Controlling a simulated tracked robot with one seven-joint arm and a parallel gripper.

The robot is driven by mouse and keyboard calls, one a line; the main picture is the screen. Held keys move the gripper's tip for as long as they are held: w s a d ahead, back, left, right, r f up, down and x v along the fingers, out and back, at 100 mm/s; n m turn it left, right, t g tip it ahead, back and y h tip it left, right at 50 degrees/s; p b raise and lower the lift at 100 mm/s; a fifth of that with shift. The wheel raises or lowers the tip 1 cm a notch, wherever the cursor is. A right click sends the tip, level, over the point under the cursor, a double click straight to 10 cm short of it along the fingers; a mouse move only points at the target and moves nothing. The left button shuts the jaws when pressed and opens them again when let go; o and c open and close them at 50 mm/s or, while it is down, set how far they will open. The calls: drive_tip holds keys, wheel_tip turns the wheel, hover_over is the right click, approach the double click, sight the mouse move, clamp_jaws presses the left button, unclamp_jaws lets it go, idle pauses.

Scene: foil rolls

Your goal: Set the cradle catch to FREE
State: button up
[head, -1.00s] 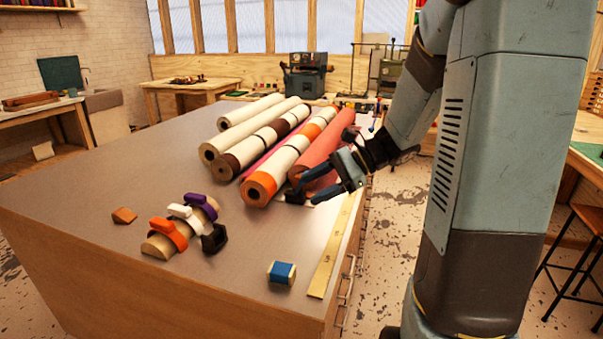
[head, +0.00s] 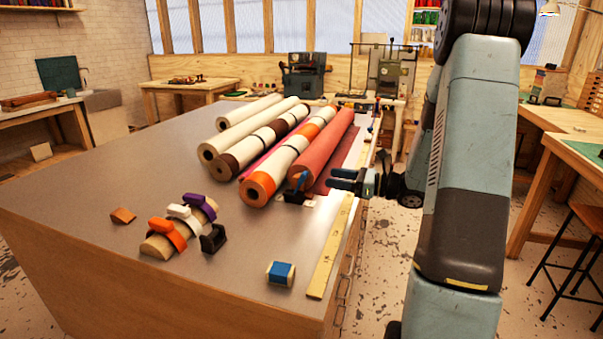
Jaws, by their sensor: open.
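The cradle catch (head: 294,196) is a small black block with a blue lever (head: 301,180), at the near end of the red roll (head: 327,146). The lever stands up, leaning slightly. A small pale label (head: 309,204) lies beside the block; its wording is too small to read, so I cannot tell which setting the lever shows. My gripper (head: 334,179) is open and empty, to the right of the catch, its dark fingers pointing left. It appears clear of the lever.
Several rolls, including an orange-banded one (head: 258,188), lie left of the catch. A yellow ruler (head: 327,258) runs along the table's right edge. Nearer are a blue-wrapped block (head: 280,273), a wooden wedge (head: 122,216) and a black holder (head: 213,238) beside orange, white and purple clips.

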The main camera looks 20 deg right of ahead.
sight(300, 183)
drive_tip(key=x, duration=1.2)
drive_tip(key=shift+a, duration=0.2)
clamp_jaws()
